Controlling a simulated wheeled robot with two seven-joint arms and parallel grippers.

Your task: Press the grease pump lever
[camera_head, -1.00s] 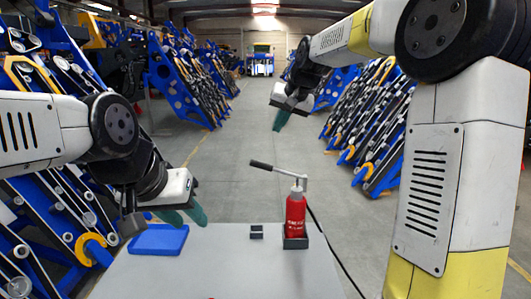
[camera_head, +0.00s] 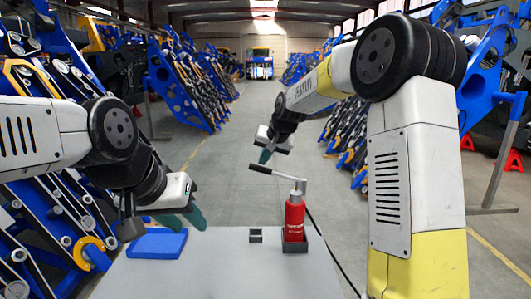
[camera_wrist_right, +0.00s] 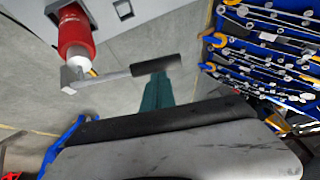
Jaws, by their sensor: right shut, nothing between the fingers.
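The grease pump (camera_head: 295,220) is a red cylinder standing upright in a dark holder at the right of the grey table. Its lever (camera_head: 270,171) reaches left from the pump head and ends in a black grip, raised above the table. My right gripper (camera_head: 265,157) is shut and empty, with its green fingertips just above the black grip. In the right wrist view the fingers (camera_wrist_right: 157,92) overlap the end of the grip (camera_wrist_right: 155,65); I cannot tell if they touch. My left gripper (camera_head: 187,219) is open and empty above the table's left side.
A blue tray (camera_head: 157,244) lies at the table's left, near my left gripper. A small dark block (camera_head: 256,235) sits left of the pump. A black hose runs down right of the pump. The grey table (camera_head: 222,270) is bare at the front.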

